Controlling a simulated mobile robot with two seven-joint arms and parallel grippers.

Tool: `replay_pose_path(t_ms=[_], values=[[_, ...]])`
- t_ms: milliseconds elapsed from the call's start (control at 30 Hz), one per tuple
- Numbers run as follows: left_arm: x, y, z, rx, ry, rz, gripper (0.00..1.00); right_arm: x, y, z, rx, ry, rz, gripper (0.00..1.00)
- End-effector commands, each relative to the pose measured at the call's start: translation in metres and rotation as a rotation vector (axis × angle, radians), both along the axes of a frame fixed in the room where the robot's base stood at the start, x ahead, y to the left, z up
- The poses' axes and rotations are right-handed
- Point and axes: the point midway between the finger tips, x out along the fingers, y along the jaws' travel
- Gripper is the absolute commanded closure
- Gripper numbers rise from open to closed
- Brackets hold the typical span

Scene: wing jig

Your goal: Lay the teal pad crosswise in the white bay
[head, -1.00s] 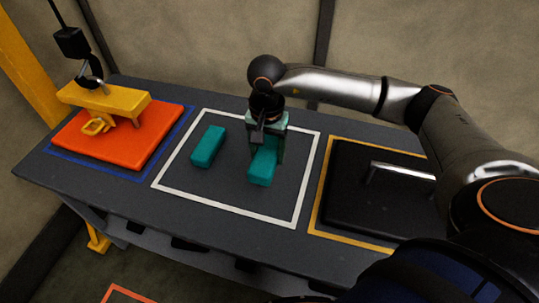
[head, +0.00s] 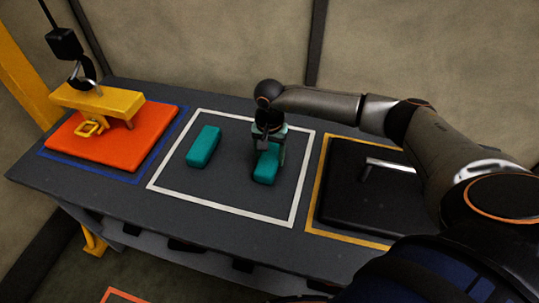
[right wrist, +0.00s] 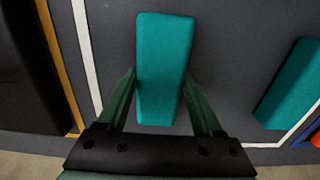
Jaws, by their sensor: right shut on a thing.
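Two teal pads lie inside the white bay (head: 224,205), a white outline on the grey table. The left teal pad (head: 203,146) lies free near the bay's left side. The right teal pad (head: 265,170) is between the fingers of my right gripper (head: 267,155), which comes from above and is shut on its far part. In the right wrist view my right gripper (right wrist: 160,105) has one green finger on each long side of this pad (right wrist: 163,60). Both pads point roughly front to back, nearly parallel. I cannot tell whether the held pad touches the table. My left gripper is not seen.
On the left, an orange slab (head: 110,145) with a yellow handle piece (head: 97,100) sits in a blue outline. On the right, a black slab (head: 345,205) with a metal handle sits in a yellow outline. Between the two pads the bay floor is clear.

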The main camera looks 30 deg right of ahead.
Motion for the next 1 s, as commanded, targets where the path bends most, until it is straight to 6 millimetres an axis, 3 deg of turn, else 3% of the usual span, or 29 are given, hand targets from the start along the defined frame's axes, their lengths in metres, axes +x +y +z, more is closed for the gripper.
replay_pose_path(t_ms=[167, 200, 433, 767, 867, 1000], values=[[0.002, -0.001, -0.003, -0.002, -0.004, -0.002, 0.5, 0.0, 0.0, -0.004, 0.0, 0.0, -0.001, 0.87], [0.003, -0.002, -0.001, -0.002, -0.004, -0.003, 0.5, 0.0, 0.0, -0.003, -0.001, -0.001, -0.001, 0.29], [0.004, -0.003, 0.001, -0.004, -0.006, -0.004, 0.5, 0.0, 0.0, -0.003, 0.0, 0.0, -0.001, 0.03], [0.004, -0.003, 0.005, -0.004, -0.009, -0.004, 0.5, 0.0, 0.0, 0.002, 0.0, 0.0, -0.001, 0.02], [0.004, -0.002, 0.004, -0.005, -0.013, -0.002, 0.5, 0.001, 0.0, 0.012, 0.0, -0.003, -0.001, 0.02], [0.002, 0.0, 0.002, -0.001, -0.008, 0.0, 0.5, 0.001, 0.0, 0.041, 0.0, -0.006, 0.0, 0.02]])
